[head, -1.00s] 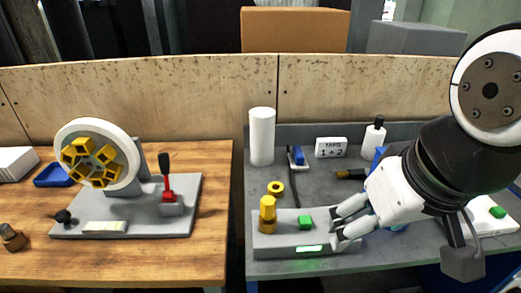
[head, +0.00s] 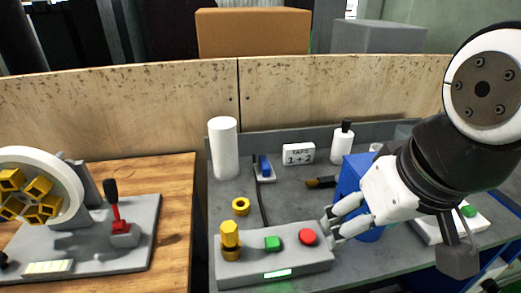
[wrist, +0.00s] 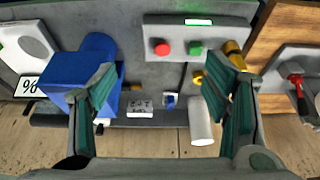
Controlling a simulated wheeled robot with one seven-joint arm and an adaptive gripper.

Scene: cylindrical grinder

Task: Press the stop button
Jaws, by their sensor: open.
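A grey control box (head: 300,262) on the grey bench carries a red button (head: 308,237), a green button (head: 273,243) and a yellow knob (head: 230,238). I take the red button as the stop button; no label on it is readable. My gripper (head: 330,224) is open and empty, just right of the red button in the head view. I cannot tell whether it touches the box. In the wrist view the red button (wrist: 162,48) shows between and beyond the open fingers (wrist: 160,88), with the green button (wrist: 195,48) beside it.
A blue block (head: 358,190) stands behind my gripper. A white cylinder (head: 223,148), a yellow ring (head: 241,206), a small sign (head: 298,154) and a white bottle (head: 342,146) stand behind the box. A red-based lever (head: 118,225) is on the wooden table.

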